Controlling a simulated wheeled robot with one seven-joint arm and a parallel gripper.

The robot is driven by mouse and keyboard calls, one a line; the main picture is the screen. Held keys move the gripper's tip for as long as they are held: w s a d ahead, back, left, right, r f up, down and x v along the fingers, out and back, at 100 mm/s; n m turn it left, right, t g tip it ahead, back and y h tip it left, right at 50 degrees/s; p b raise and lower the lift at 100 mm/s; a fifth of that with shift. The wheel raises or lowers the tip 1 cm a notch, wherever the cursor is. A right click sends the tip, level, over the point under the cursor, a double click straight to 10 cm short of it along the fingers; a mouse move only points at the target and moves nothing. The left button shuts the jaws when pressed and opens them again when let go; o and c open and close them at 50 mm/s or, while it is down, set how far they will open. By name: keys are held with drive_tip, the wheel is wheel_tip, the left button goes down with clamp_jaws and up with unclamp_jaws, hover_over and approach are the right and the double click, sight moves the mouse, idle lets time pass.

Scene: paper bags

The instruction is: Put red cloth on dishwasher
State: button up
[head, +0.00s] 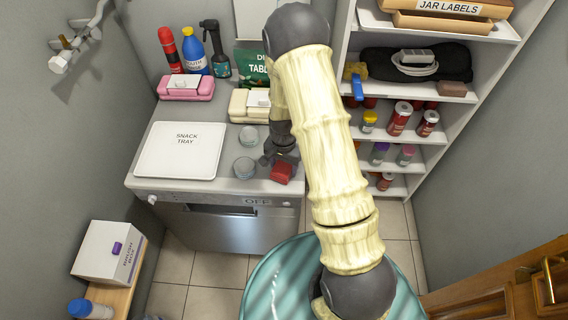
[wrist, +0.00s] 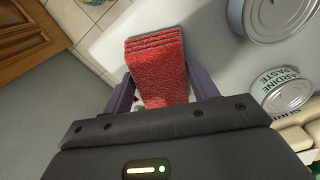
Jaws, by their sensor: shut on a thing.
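The red cloth (wrist: 158,62) is a folded, textured block between my gripper's two purple fingers (wrist: 160,92) in the wrist view. My gripper is shut on it. In the head view the red cloth (head: 282,172) shows at the right front of the dishwasher top, below my gripper (head: 278,158), which my arm partly hides. The dishwasher (head: 225,225) has a pale top and a steel front door. I cannot tell whether the cloth touches the top.
Two cans (head: 247,137) (head: 244,167) stand close left of my gripper. A snack tray (head: 181,150) covers the left of the top. Bottles (head: 195,52) and pink (head: 186,87) and cream (head: 250,105) containers stand behind. Shelves (head: 430,93) rise at the right.

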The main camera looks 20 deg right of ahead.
sight(284, 166)
drive_tip(key=shift+f, duration=0.15)
drive_tip(key=shift+f, duration=0.2)
drive_tip(key=o, duration=0.9)
drive_tip(key=shift+r, duration=0.1)
wheel_tip(284, 166, up, 12)
drive_tip(key=shift+r+b, duration=0.1)
drive_tip(key=shift+b, duration=0.95)
